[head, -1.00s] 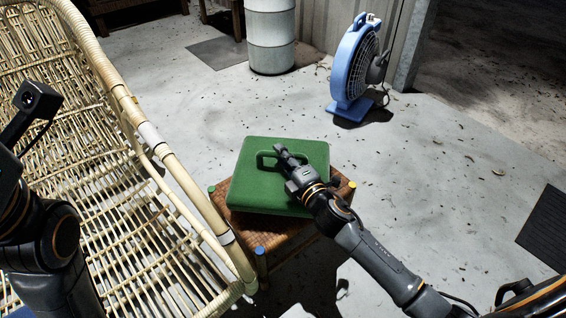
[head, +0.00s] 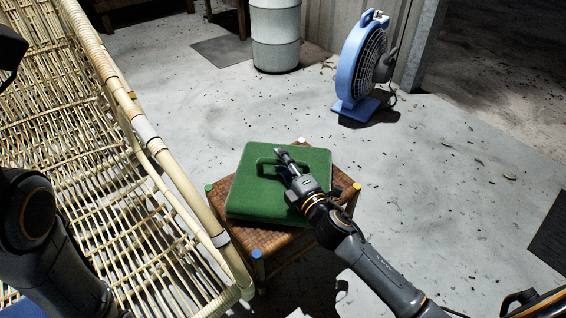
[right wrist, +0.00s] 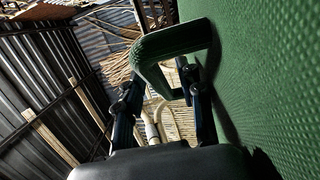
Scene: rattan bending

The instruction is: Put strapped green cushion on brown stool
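The strapped green cushion (head: 246,192) lies flat on the woven top of the brown stool (head: 275,241), with the stool's corners showing around it in the head view. Its green strap (head: 262,163) stands up as a loop. In the right wrist view the strap (right wrist: 150,48) is close ahead and the cushion face (right wrist: 270,70) fills the right side. My right gripper (head: 282,160) is at the strap; its fingers (right wrist: 160,92) stand apart on either side of part of the loop. My left arm shows at the left edge, with its gripper out of view.
A rattan bench frame (head: 110,165) fills the left and stands close to the stool. A blue fan (head: 356,70) and a pale drum (head: 275,38) stand behind. A dark mat (head: 551,236) lies at the right edge. The concrete floor right of the stool is mostly clear.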

